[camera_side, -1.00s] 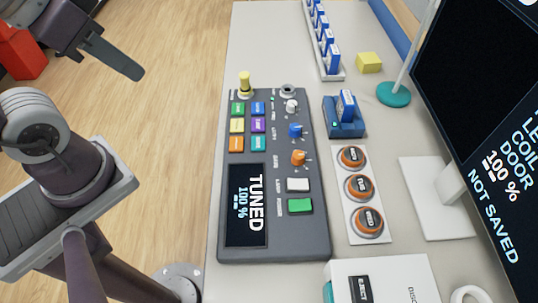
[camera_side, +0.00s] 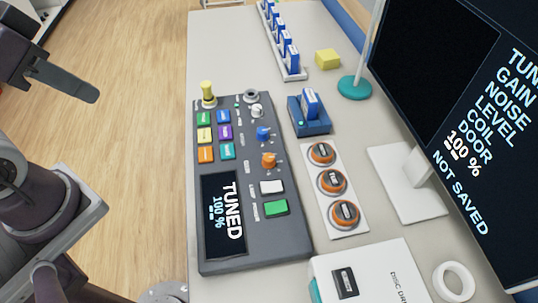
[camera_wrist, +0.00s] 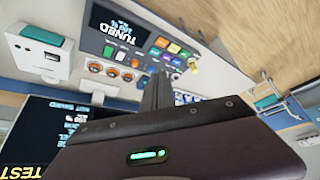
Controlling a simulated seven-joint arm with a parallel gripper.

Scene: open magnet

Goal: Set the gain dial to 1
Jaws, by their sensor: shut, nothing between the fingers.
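The dark control panel (camera_side: 290,238) lies on the bench in the side view. Its right side carries three small knobs in a row: a white knob (camera_side: 257,110), a blue knob (camera_side: 263,133) and an orange knob (camera_side: 269,160). The labels beside them are too small for me to tell surely which is the gain dial, and their settings cannot be read. The panel screen (camera_side: 222,215) reads TUNED 100 %. My gripper (camera_side: 88,92) is shut and empty, left of the panel and apart from it. Its fingers also show in the wrist view (camera_wrist: 157,92), hiding part of the bench.
A yellow-topped lever (camera_side: 208,92) stands at the panel's far left corner. Coloured buttons lie nearby. A blue holder (camera_side: 311,126), a plate of orange-ringed discs (camera_side: 335,211), a monitor (camera_side: 440,90) reading NOT SAVED and a white disc box (camera_side: 395,260) stand right of the panel.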

